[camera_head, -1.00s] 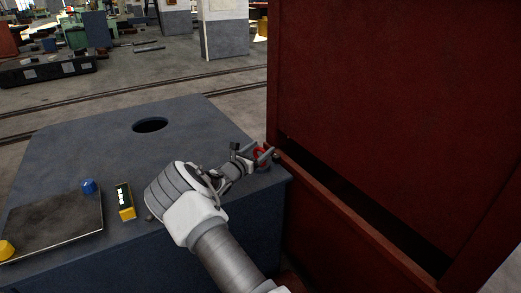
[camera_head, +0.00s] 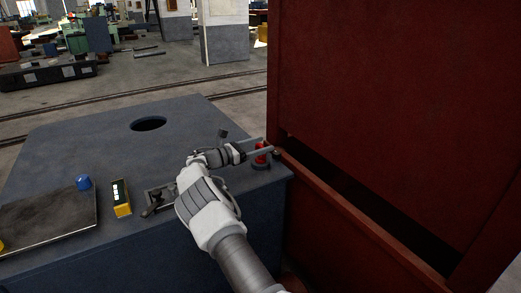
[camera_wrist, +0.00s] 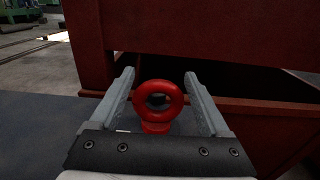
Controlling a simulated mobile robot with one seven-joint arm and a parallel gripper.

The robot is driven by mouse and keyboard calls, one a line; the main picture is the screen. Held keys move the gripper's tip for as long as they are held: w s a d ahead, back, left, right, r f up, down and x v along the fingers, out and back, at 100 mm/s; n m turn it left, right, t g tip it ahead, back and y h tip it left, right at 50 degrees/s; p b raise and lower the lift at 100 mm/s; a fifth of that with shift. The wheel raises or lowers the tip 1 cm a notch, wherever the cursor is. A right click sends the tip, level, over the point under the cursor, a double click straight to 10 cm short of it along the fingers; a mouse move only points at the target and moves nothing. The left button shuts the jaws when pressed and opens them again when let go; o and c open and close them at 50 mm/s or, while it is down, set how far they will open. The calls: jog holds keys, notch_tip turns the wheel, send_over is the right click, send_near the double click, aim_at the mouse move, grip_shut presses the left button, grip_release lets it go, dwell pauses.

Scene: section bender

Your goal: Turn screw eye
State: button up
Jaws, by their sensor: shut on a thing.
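The red screw eye (camera_head: 261,155) stands upright on a dark round base (camera_head: 261,166) near the right corner of the blue-grey block. Its ring (camera_wrist: 157,87) shows face-on in the wrist view, with a short red neck below it. In the wrist view the lower neck is hidden behind my gripper's dark body. In the head view my gripper (camera_head: 266,149) reaches the screw eye from the left.
A tall red machine frame (camera_head: 385,120) stands close on the right, with a dark slot low down. On the block are a round hole (camera_head: 148,124), a blue knob (camera_head: 84,183), a yellow box (camera_head: 121,198), and a dark plate (camera_head: 50,222). The block's middle top is clear.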

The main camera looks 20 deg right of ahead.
jog(key=shift+r, duration=0.1)
jog(key=o, duration=1.2)
jog(key=shift+a, duration=0.1)
jog(key=a+p, duration=0.1)
jog(key=a, duration=0.3)
jog(key=s+a+p, duration=0.1)
jog(key=a, duration=0.2)
jog(key=s+a+p, duration=0.1)
jog(key=a, duration=0.3)
jog(key=shift+s+a, duration=0.15)
jog(key=shift+a, duration=0.15)
